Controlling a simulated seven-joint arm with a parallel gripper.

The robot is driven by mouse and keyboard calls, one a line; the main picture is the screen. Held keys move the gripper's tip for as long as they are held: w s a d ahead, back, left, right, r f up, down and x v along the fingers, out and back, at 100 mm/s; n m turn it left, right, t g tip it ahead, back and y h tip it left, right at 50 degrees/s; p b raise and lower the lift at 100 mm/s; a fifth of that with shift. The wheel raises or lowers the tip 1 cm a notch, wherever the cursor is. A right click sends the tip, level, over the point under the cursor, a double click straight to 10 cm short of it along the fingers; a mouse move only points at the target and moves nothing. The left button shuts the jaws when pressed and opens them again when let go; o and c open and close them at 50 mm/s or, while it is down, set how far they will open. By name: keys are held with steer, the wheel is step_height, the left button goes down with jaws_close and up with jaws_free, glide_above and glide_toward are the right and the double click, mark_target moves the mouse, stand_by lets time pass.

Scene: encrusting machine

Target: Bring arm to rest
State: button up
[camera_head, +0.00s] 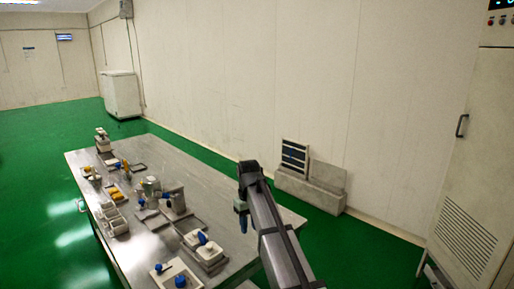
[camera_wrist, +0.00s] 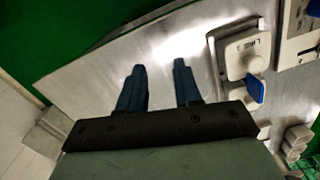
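My gripper (camera_wrist: 160,88) shows in the wrist view with two dark blue fingers apart and nothing between them. Bare metal tabletop lies beyond the fingertips. In the head view my arm reaches in from the bottom and my gripper (camera_head: 241,215) points down above the right part of the metal table (camera_head: 265,205). Its fingertips are too small there to tell apart. A white device with a blue part (camera_wrist: 247,60) sits to the right of the fingers in the wrist view, apart from them.
Several trays, containers and small devices line the table's left and front, including a white scale-like box (camera_head: 206,250) and a metal canister (camera_head: 174,200). A tall cabinet (camera_head: 470,170) stands at the right. Concrete blocks (camera_head: 310,190) stand by the wall. The table's back right is clear.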

steer(key=s+d+f+m+g, duration=0.1)
steer(key=s+d+f, duration=0.45)
steer(key=f, duration=0.55)
steer(key=s+d+f+m+g, duration=0.1)
steer(key=s+d+f, duration=0.4)
steer(key=f, duration=0.7)
steer(key=s+d+f+m+g, duration=0.1)
steer(key=s+d+f, duration=0.4)
steer(key=f, duration=0.6)
steer(key=s+d+f+m+g, duration=0.1)
steer(key=s+f, duration=0.5)
steer(key=s, duration=0.6)
steer(key=s+d+f+m+g, duration=0.1)
steer(key=s+d+f, duration=0.1)
steer(key=s+f, duration=0.4)
steer(key=s+d+f+m+g, duration=0.1)
steer(key=s+f, duration=0.5)
steer(key=s, duration=1.1)
steer(key=shift+s+d+f+m, duration=0.3)
steer(key=shift+s+d, duration=0.05)
steer(key=shift+d, duration=0.5)
